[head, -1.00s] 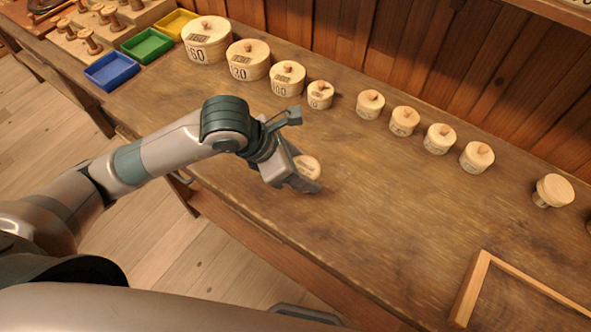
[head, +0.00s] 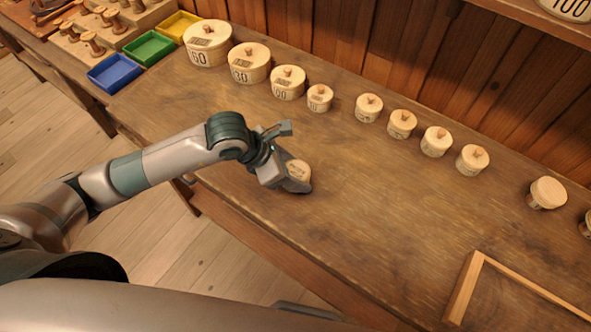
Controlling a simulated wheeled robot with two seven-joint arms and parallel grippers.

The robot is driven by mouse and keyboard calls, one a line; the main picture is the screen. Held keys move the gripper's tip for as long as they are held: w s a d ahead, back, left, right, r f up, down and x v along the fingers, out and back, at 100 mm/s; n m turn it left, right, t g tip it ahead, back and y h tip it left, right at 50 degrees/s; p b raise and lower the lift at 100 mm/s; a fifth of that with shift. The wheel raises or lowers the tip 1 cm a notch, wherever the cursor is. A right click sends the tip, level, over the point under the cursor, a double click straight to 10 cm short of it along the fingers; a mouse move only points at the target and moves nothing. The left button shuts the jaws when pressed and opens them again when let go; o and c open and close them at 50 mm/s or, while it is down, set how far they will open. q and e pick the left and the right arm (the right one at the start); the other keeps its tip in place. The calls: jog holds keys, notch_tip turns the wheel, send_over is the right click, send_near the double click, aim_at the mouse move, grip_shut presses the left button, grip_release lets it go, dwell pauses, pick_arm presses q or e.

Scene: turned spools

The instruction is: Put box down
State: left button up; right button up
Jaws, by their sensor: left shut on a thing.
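A small round wooden box (head: 299,170) is held in my left gripper (head: 298,184). The gripper is shut on it, low over the bench (head: 390,220) near its front part. The box's pale top shows marks too small to read; the fingers hide much of its side. I cannot tell if the box touches the bench. My right gripper is not in view.
A row of lidded round boxes, from a large one (head: 208,43) to a small one (head: 473,158), runs along the back. A spool (head: 546,193) stands at right. A wooden frame (head: 464,287) lies front right. Blue (head: 113,72), green (head: 150,47) and yellow trays sit back left. Mid-bench is clear.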

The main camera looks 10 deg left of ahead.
pick_arm(q)
jog(key=shift+f, duration=0.45)
jog(key=o, duration=1)
jog(key=b+v, duration=0.2)
jog(key=v, duration=1)
jog(key=shift+b, duration=0.4)
